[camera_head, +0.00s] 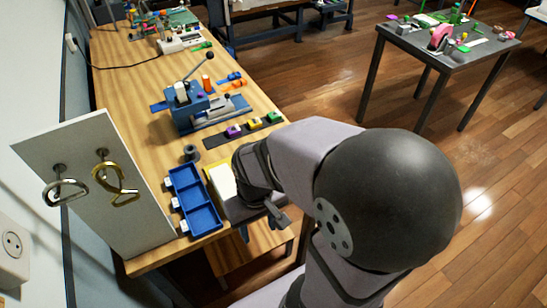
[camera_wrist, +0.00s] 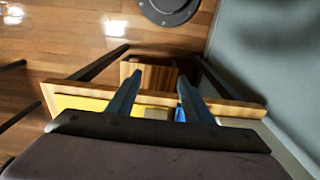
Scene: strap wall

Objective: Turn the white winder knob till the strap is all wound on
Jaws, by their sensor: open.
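My gripper (camera_wrist: 158,97) is open in the wrist view, with two dark fingers apart and nothing held between them. In the head view its end (camera_head: 268,215) is beside the workbench's near right edge, partly hidden by my arm. I cannot make out a white winder knob or a strap in either view. A white upright panel (camera_head: 100,180) stands at the left end of the bench. It carries a silver metal ring (camera_head: 65,192) and a gold-coloured metal ring (camera_head: 118,188) on dark mounts. My gripper is to the right of the panel, apart from it.
A blue compartment tray (camera_head: 193,200) lies between the panel and a yellow item with a white top (camera_head: 222,182). A blue lever device (camera_head: 192,108) and a dark strip with small coloured blocks (camera_head: 240,132) stand farther back. A second table (camera_head: 450,60) is at the right.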

